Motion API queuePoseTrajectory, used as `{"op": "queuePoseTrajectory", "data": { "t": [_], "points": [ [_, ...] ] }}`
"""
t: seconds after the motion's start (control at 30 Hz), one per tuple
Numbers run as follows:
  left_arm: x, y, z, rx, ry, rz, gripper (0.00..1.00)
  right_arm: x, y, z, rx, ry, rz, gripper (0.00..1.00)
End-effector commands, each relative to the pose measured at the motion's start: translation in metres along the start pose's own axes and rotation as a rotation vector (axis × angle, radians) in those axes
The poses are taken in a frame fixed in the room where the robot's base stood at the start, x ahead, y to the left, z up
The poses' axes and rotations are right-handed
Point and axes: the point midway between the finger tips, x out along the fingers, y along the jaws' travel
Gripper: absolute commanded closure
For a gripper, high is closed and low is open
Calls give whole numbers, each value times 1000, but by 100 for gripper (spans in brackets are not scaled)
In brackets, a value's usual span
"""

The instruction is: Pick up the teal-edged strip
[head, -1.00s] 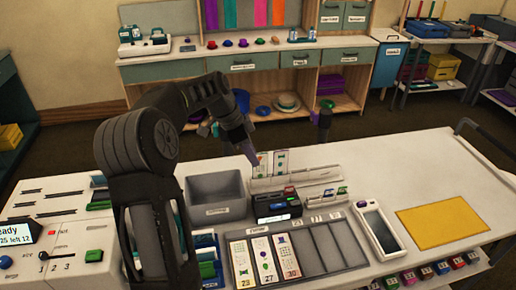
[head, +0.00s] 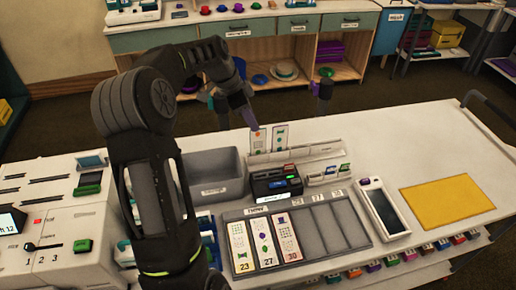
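Two upright patterned strips stand in a pale rack (head: 310,153) behind the dark device. The left strip (head: 258,143) has an orange mark near its top, and the right strip (head: 279,138) shows green and orange marks. Their edges are too small to tell which is teal. My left gripper (head: 253,124) points down with its purple fingertips at the top of the left strip. I cannot tell whether it touches it, or how far the fingers are apart. My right gripper is not clearly visible.
A tray (head: 341,264) with numbered slots holds several flat strips. A dark device (head: 275,188), a grey bin (head: 214,168) and a white handheld unit (head: 384,208) stand around it. The yellow mat (head: 447,200) lies right, with free table around it.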

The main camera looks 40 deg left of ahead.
Motion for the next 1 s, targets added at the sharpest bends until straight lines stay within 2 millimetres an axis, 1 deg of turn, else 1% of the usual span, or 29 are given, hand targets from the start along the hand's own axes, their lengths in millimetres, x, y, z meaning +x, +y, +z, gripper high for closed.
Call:
{"op": "queuePoseTrajectory", "data": {
  "t": [0.27, 0.33, 0.47, 0.6, 0.7, 1.0],
  "points": [
    [1, 0, 0, 1, 0, 0, 71, 0, 0, 0, -1, 0, -1, 64],
    [4, 0, 0, 1, 0, 0, 71, 2, 0, 0, -1, 0, -1, 64],
    [20, 0, 0, 1, 0, 2, 71, 7, 2, 0, -1, 2, -2, 64],
    [42, -1, 0, 1, 0, 2, 71, 15, 3, 0, -3, 5, -5, 64],
    [52, -1, 0, 0, 0, 2, 71, 18, 4, 0, -4, 6, -6, 64],
    [53, -1, -1, 0, 0, 0, 71, 18, 3, 0, -4, 7, -7, 64]
  ]
}}
